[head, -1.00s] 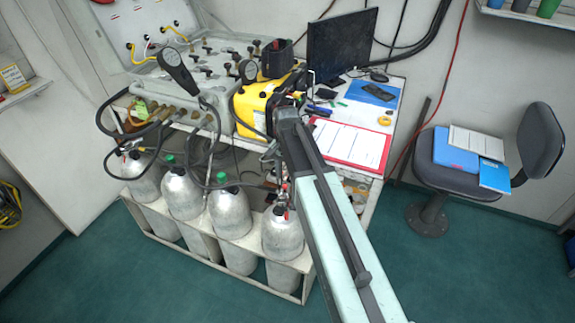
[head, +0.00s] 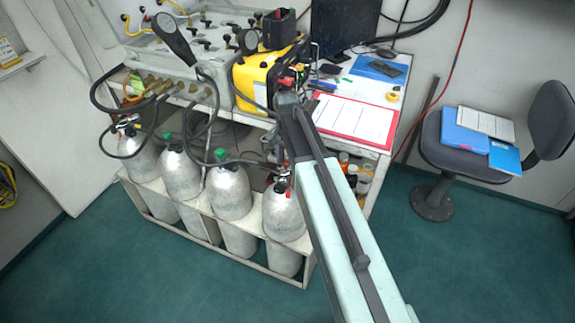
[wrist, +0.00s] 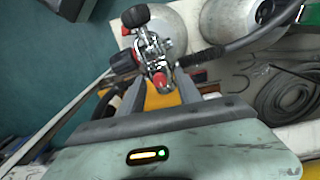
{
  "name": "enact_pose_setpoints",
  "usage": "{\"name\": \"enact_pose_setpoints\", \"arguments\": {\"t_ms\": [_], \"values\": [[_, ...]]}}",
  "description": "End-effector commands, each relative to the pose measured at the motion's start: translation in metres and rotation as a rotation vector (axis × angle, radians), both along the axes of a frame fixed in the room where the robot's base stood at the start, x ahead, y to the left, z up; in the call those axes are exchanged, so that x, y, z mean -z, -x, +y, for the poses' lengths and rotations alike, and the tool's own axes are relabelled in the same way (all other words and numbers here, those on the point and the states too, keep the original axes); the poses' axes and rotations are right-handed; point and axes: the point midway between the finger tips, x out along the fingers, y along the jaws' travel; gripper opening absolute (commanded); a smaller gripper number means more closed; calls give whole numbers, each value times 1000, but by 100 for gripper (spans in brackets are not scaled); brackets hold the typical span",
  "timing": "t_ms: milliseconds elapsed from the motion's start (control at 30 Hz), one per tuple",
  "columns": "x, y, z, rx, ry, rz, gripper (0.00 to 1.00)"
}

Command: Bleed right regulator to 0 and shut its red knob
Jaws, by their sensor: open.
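The right regulator (head: 281,181) sits on top of the rightmost grey cylinder (head: 284,214), partly behind my arm in the head view. In the wrist view the regulator (wrist: 152,48) shows metal fittings, black knobs (wrist: 127,62) and a black hose (wrist: 203,58) leading right. A red knob (wrist: 160,80) is at its lower end, between and just beyond my fingertips. My gripper (wrist: 160,88) is open, one grey finger on each side of the knob's line; I cannot tell whether they touch it. The gauge reading is not legible. The fingers are hidden in the head view.
Several other cylinders (head: 228,192) stand left in a white rack (head: 160,214), with looping hoses above. A yellow case (head: 255,78), a red clipboard (head: 354,120) and a monitor (head: 343,32) are on the bench. A chair (head: 432,203) stands right; green floor is clear in front.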

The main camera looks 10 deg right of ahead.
Motion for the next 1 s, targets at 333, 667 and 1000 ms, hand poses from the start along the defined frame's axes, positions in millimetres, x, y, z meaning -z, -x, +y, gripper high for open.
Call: {"name": "enact_pose_setpoints", "arguments": {"t_ms": [333, 667, 1000], "values": [[-2, 0, -1, 1, 0, 0, 0], [-2, 0, -1, -29, 0, 0, 0], [-1, 0, -1, -240, -1, 1, 0]]}}
